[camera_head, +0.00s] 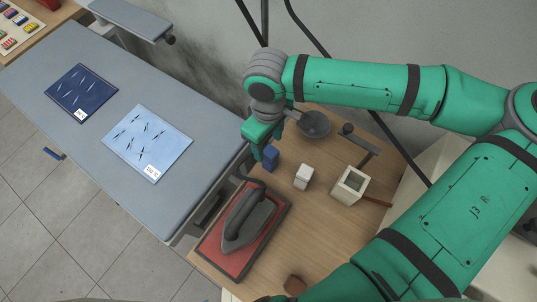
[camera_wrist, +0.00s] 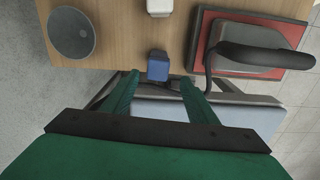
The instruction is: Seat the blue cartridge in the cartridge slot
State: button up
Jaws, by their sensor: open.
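The blue cartridge (camera_head: 270,157) stands upright at the back-left edge of the wooden table, near the ironing board. It also shows in the wrist view (camera_wrist: 157,66). My gripper (camera_head: 259,153) is open beside it. In the wrist view, the fingertips (camera_wrist: 159,77) stand apart on either side of the cartridge's near end, with a gap showing on both sides. I see no clear contact. A cream box with an open top (camera_head: 338,190) stands further right on the table and looks like the cartridge slot; its inside is too small to read.
A white block (camera_head: 304,176) stands between the cartridge and the cream box. An iron (camera_head: 247,221) rests on a red pad (camera_head: 214,240) in front. A grey round dish (camera_head: 314,124) lies behind. The ironing board (camera_head: 205,150) with two blue cloths adjoins the table at left.

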aim_at(270, 151)
jog(key=shift+s+d+f, duration=0.2)
jog(key=shift+d+f, duration=0.05)
jog(key=shift+f, duration=0.25)
jog(key=shift+w+f, duration=0.15)
jog(key=shift+f, duration=1.1)
jog(key=shift+w+f, duration=0.1)
jog(key=shift+f, duration=1.1)
jog(key=c, duration=1.2)
